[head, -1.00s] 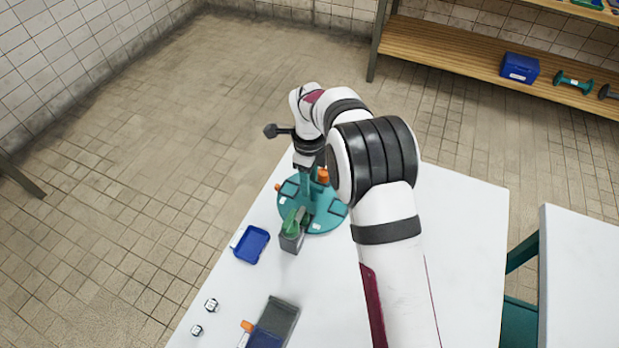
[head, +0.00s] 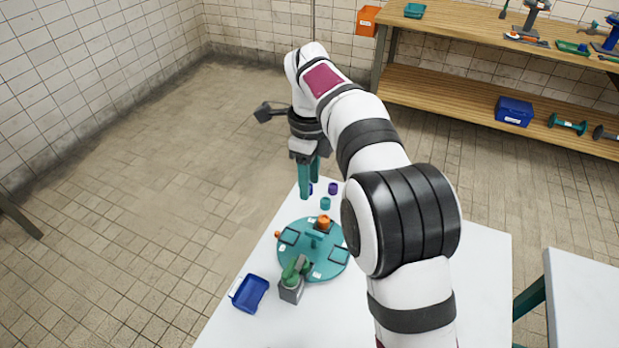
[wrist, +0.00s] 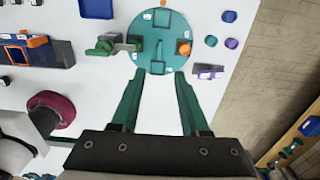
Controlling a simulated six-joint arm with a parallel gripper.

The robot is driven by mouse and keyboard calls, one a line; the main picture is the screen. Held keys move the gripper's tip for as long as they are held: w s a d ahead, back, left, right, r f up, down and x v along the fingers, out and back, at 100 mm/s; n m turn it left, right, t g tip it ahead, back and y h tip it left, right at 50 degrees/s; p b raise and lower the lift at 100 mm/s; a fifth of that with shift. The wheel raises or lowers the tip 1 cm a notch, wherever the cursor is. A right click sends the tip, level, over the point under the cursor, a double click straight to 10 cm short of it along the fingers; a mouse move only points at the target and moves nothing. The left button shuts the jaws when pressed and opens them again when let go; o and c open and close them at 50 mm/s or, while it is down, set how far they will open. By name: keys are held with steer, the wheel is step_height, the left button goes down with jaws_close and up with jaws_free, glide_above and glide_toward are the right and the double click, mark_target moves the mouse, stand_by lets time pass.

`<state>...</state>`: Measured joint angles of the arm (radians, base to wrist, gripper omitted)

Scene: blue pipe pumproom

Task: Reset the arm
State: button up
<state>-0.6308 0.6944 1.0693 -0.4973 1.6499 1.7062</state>
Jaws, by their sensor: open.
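My gripper (head: 310,178) has two teal fingers and hangs above the far end of the white table (head: 420,290) in the head view. In the wrist view my gripper (wrist: 158,100) is open, its fingers apart with nothing between them. Beyond the fingertips lies a round teal turntable (wrist: 150,55) with square pads and an orange piece (wrist: 184,48) on it. The turntable (head: 300,265) is below and nearer than the gripper in the head view, apart from it.
A grey and green device (head: 291,284) and a blue tray (head: 249,293) stand by the turntable. Small teal and purple cylinders (head: 333,188) stand at the table's far end. A wooden shelf (head: 450,85) holds tools and a blue box (head: 513,111).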

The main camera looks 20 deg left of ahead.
steer(key=s+d+r+n, duration=0.3)
steer(key=s+d, duration=0.1)
steer(key=d, duration=0.4)
steer(key=s+d+r+n, duration=0.25)
steer(key=s+d, duration=0.25)
steer(key=d, duration=0.4)
steer(key=s+d+f+n, duration=0.2)
steer(key=s+d, duration=0.1)
steer(key=s, duration=0.3)
steer(key=s+d+f+n+y, duration=0.1)
steer(key=s+d+f+n, duration=0.1)
steer(key=s, duration=0.4)
steer(key=s+d+f+n, duration=0.2)
steer(key=s+d+n, duration=0.1)
steer(key=s, duration=0.3)
steer(key=shift+d+y, duration=0.4)
